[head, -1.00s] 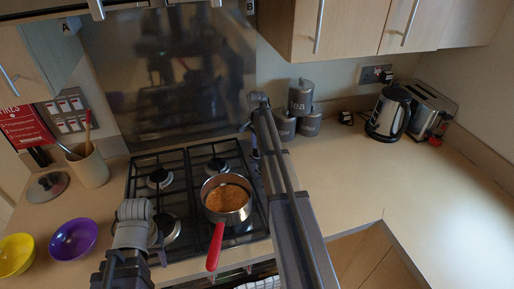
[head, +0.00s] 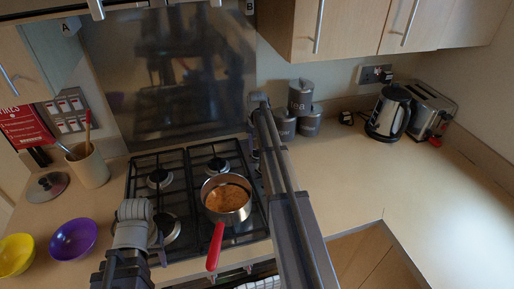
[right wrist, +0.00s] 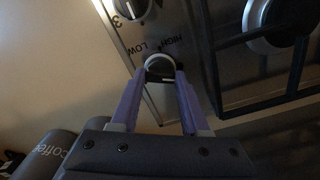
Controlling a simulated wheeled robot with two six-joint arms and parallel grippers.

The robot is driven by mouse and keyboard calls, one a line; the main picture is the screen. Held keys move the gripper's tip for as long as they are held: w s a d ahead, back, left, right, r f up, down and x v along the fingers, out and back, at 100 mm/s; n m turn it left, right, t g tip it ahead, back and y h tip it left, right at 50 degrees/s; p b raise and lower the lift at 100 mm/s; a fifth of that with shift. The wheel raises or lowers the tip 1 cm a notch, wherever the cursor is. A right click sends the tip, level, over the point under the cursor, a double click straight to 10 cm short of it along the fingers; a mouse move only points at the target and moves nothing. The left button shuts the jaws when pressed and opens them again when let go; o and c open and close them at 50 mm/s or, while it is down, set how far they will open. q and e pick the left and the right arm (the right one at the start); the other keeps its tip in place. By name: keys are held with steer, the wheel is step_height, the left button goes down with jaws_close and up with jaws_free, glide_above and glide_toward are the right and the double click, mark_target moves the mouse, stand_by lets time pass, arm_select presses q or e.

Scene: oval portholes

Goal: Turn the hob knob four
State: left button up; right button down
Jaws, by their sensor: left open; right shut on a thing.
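The hob (head: 195,190) is a steel plate with black grates, set in the worktop. In the right wrist view, the purple fingers of my right gripper (right wrist: 160,82) are shut on a dark round knob (right wrist: 160,66) with a pale rim. Any number on this knob's label is hidden. A neighbouring knob (right wrist: 131,6) is marked 3, with HIGH and LOW printed between the two. In the head view my right arm mostly covers the held knob. My left gripper (head: 158,246) is open over the front left of the hob, partly hidden by its wrist, apart from any knob.
A steel pan (head: 227,197) of orange food stands on the front right burner, its red handle (head: 215,246) pointing forward. Grey canisters (head: 301,97) stand behind my right arm. A kettle (head: 388,113) and toaster (head: 430,110) are at the right. The right worktop is clear.

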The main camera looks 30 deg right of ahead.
mark_target(257, 150)
steer(key=shift+n, duration=0.6)
steer(key=shift+c, duration=1.9)
jaws_free()
arm_select(q)
steer(key=shift+r, duration=0.1)
arm_select(e)
steer(key=shift+r, duration=0.1)
step_height(257, 150, up, 8)
steer(key=p, duration=0.8)
arm_select(q)
step_height(257, 150, up, 8)
arm_select(e)
steer(key=shift+f, duration=0.2)
arm_select(q)
steer(key=shift+f, duration=0.2)
